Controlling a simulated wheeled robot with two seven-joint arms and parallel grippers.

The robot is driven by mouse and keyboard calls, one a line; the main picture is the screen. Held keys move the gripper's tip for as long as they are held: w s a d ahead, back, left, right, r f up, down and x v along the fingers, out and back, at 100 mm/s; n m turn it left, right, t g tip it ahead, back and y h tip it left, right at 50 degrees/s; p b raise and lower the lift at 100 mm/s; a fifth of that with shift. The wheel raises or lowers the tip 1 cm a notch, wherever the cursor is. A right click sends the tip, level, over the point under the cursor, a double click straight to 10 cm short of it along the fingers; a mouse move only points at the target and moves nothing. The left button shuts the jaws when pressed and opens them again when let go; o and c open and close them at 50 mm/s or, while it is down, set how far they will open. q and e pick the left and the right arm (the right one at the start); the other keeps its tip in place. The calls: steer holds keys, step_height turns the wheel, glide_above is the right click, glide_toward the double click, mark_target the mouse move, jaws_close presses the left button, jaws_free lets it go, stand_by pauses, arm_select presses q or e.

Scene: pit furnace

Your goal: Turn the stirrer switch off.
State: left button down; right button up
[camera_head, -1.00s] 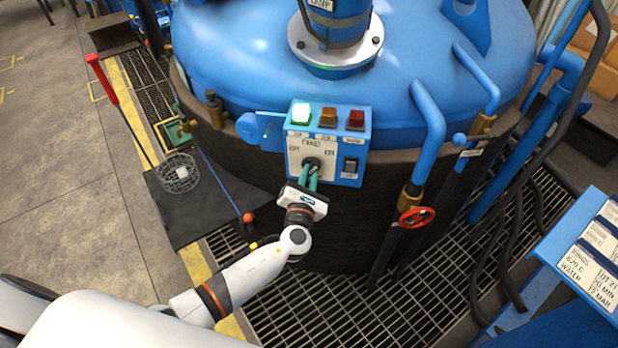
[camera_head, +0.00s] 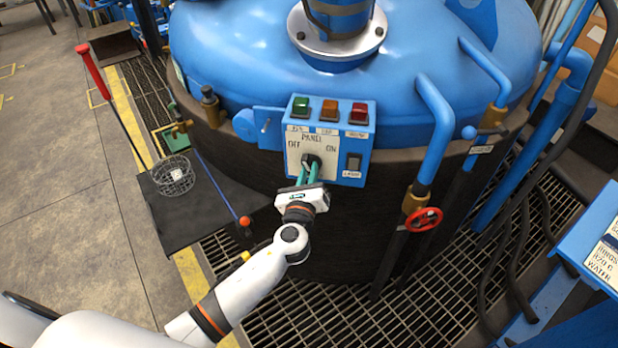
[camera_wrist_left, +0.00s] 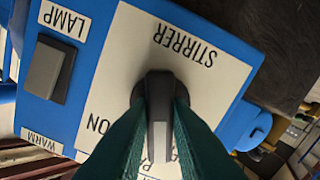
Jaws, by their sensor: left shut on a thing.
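The stirrer switch is a dark knob (camera_head: 311,161) on the pale plate of the blue panel box (camera_head: 354,178). My left gripper (camera_head: 309,170) is shut on it, coming from below. The left wrist view shows the knob (camera_wrist_left: 160,103) between my two green fingers (camera_wrist_left: 160,125). The knob's grip bar lies in line with the fingers and points away from the ON word. OFF is hidden there. My right gripper is out of view.
A grey rocker switch (camera_head: 354,162) marked LAMP sits right of the plate. A red valve wheel (camera_head: 422,219) and blue pipes stand at right. A wire basket (camera_head: 174,175) and a red-handled rod (camera_head: 92,72) are at left. Floor grating lies below.

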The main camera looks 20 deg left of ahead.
arm_select(q)
steer(key=n+b, duration=0.2)
steer(key=n, duration=0.2)
steer(key=shift+f, duration=0.1)
stand_by(0.4)
steer(key=c, duration=1.4)
jaws_free()
steer(key=shift+o, duration=0.2)
steer(key=s+d+b, duration=0.1)
steer(key=s, duration=1.1)
steer(key=shift+d+b, duration=0.3)
steer(key=shift+d, duration=0.05)
